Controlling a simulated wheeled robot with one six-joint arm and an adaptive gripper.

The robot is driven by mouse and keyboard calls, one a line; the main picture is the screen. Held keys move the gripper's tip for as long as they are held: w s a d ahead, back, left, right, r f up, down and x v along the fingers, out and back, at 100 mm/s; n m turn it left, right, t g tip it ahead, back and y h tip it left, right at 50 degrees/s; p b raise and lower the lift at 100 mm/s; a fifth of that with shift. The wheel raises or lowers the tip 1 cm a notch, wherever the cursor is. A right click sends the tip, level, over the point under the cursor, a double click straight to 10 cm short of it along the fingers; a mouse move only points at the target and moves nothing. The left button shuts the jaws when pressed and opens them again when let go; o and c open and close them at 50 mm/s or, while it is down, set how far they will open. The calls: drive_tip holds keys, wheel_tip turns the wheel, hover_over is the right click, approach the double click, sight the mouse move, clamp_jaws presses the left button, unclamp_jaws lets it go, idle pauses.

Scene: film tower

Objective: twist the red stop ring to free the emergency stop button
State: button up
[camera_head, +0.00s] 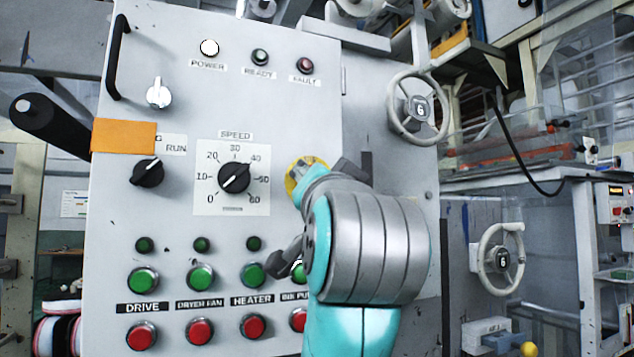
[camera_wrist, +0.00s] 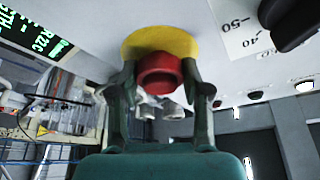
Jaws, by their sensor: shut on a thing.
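The red stop ring (camera_wrist: 160,74) shows in the wrist view in front of a round yellow plate (camera_wrist: 160,42) on the grey panel. My gripper (camera_wrist: 159,78) has one finger on each side of the ring and is shut on it. In the head view the yellow plate (camera_head: 296,178) shows only in part, right of the speed dial. My arm hides the red ring and most of the gripper there. I cannot tell how far the ring is turned.
The grey panel (camera_head: 190,100) carries a speed dial (camera_head: 234,177), a run switch (camera_head: 148,172), and rows of green and red buttons below. A dark handle (camera_head: 117,57) sticks out at upper left. A handwheel (camera_head: 418,106) stands to the right.

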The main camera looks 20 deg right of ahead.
idle(0.4)
drive_tip(key=o, duration=1.2)
drive_tip(key=shift+d, duration=0.1)
drive_tip(key=shift+c, duration=0.2)
drive_tip(key=v, duration=1.2)
